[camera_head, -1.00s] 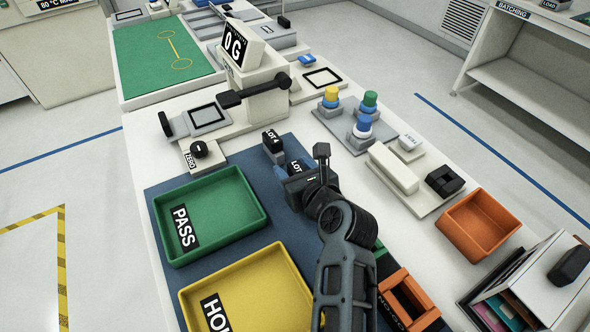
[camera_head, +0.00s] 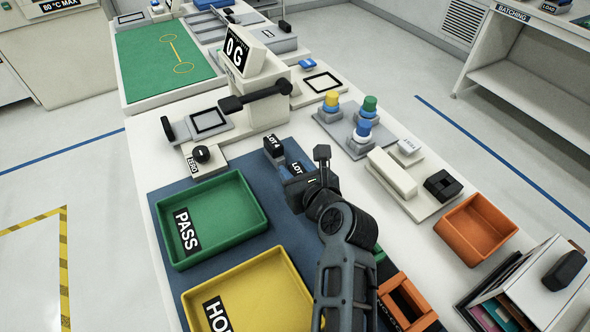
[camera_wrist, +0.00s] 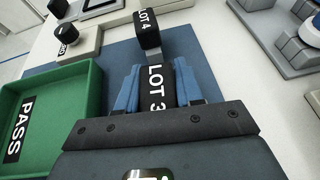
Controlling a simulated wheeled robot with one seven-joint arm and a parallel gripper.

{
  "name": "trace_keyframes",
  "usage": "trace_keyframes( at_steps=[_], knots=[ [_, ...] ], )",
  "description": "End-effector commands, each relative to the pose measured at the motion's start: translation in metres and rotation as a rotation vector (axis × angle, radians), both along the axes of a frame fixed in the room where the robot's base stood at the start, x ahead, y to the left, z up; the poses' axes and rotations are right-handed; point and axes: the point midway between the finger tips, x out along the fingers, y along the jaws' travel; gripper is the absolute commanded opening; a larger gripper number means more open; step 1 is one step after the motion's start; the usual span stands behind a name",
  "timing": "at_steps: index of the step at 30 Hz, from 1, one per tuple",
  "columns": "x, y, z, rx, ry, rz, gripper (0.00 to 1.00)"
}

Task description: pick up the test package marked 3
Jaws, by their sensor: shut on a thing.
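The test package marked 3 is a black block with a white "LOT 3" label (camera_wrist: 158,88); in the head view its top (camera_head: 297,168) shows just beyond my gripper. My gripper (camera_wrist: 157,92) has its blue fingers on both sides of this package and is shut on it, over the blue mat (camera_head: 233,178). I cannot tell whether the package touches the mat. A second package, "LOT 4" (camera_head: 274,146), stands just beyond it on a grey base, and also shows in the wrist view (camera_wrist: 147,32).
The green PASS tray (camera_head: 258,216) and the yellow tray (camera_head: 190,318) lie left of my arm. A grey gauge with a "0 G" display (camera_head: 236,52) stands beyond. A plate with coloured buttons (camera_head: 336,128) and an orange bin (camera_head: 444,232) are to the right.

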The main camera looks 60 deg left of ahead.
Motion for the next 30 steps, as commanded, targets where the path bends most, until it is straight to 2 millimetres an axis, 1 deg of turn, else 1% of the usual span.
trace_keyframes(
  at_steps=[1, 8, 26, 30],
  knots=[
    [0.0, 0.0, 0.007, 0.0, 0.0, 0.0, 0.0],
    [0.0, 0.0, 0.018, 0.001, 0.0, 0.0, 0.0],
    [0.0, 0.0, 0.055, 0.003, -0.001, 0.0, 0.0],
    [0.0, 0.0, 0.059, 0.0, -0.001, 0.0, 0.0]
  ],
)
